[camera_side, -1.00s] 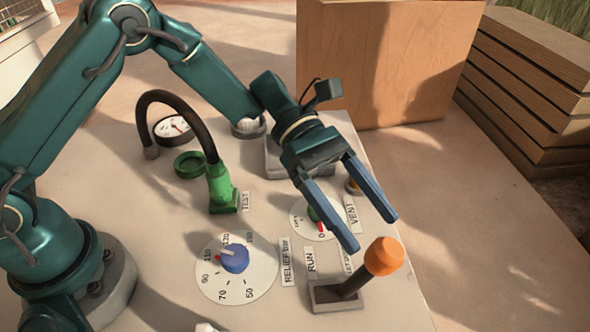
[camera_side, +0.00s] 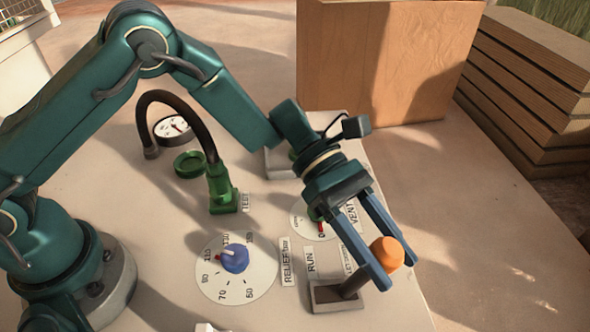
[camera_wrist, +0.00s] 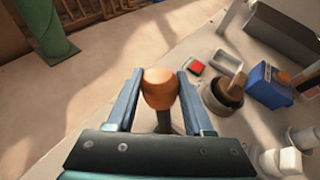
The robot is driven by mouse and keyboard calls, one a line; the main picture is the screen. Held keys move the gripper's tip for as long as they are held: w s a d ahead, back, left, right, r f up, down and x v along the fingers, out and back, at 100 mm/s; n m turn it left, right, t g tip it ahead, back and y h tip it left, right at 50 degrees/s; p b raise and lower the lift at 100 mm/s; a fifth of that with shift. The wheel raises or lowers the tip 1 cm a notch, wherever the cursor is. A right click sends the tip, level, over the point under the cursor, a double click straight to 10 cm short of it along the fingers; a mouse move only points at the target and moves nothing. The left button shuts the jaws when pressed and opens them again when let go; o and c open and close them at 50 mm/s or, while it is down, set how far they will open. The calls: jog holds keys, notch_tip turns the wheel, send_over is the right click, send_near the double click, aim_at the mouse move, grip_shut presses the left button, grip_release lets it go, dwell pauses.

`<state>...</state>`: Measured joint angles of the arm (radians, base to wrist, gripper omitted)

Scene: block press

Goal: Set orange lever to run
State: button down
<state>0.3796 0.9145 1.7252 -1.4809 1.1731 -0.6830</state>
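The orange lever has a round orange knob (camera_side: 387,252) on a dark stem. The stem rises from a slotted grey base plate (camera_side: 325,296) near the panel's front right edge. It leans to the right, away from the RUN label (camera_side: 311,262). My gripper (camera_side: 393,272) has its blue fingers on either side of the knob. In the wrist view the knob (camera_wrist: 160,88) fills the space between the two fingers, which look pressed to it. Part of the stem is hidden behind a finger in the side view.
A blue relief dial (camera_side: 235,259) lies left of the lever. A smaller vent dial (camera_side: 307,222) is behind it, partly under my gripper. A green fitting with a black hose (camera_side: 221,188) stands farther left. A wooden box (camera_side: 390,60) is beyond the panel.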

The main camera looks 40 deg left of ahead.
jog(key=shift+s+a, duration=0.1)
jog(key=shift+s+a+r+m+t+h, duration=0.2)
jog(key=shift+s+a+m+h, duration=0.1)
jog(key=shift+s+a, duration=0.1)
jog(key=shift+s+a+r+m+t+h, duration=0.2)
jog(key=shift+s+a+m+h, duration=0.1)
jog(key=shift+s+a, duration=0.1)
jog(key=s+a+f, duration=0.1)
jog(key=s+a, duration=0.4)
jog(key=shift+s+a+m, duration=0.25)
jog(key=shift+s+m, duration=0.05)
jog(key=shift+s, duration=0.05)
dwell(0.3)
jog(key=shift+c, duration=1.5)
grip_release()
jog(key=shift+h, duration=0.3)
jog(key=shift+w, duration=0.1)
